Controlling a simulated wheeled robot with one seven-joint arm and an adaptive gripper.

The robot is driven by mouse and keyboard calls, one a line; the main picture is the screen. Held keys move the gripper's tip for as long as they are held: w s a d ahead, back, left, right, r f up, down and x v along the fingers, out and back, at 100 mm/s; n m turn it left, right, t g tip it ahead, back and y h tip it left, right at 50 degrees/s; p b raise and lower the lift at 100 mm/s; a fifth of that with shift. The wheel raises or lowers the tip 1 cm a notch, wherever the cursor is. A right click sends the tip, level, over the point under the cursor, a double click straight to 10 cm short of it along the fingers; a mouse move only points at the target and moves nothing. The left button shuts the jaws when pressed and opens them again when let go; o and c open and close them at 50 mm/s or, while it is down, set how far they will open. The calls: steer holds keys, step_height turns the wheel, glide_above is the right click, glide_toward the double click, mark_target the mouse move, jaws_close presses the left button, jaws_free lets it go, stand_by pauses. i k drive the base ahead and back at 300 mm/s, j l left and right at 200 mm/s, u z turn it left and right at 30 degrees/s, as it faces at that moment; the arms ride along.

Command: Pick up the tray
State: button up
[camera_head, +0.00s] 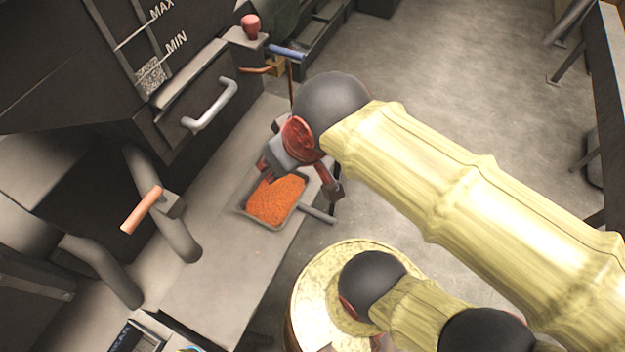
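A shallow dark grey tray (254,219) full of orange granules (276,201) rests on a grey bench. Its short grey handle (320,214) sticks out to the right, past the bench's edge. My gripper (301,183) is over the tray's far right side, below my yellow-sleeved arm. Its fingers look spread, one at the tray's far left corner and one to the right near the handle. Nothing shows held between them. The gripper's body hides part of the tray's far rim, and I cannot tell whether a finger touches the tray.
The grey bench (213,286) runs along a dark machine (70,75) with a pale handle (210,106). A lever with an orange grip (141,210) stands to the left. A round yellowish drum (310,300) stands close in front. Open floor (440,65) lies at the back right.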

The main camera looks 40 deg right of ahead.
mark_target(271, 206)
steer(key=z, duration=0.15)
steer(key=k+j+u, duration=0.3)
steer(key=k+j, duration=0.4)
steer(key=j, duration=0.1)
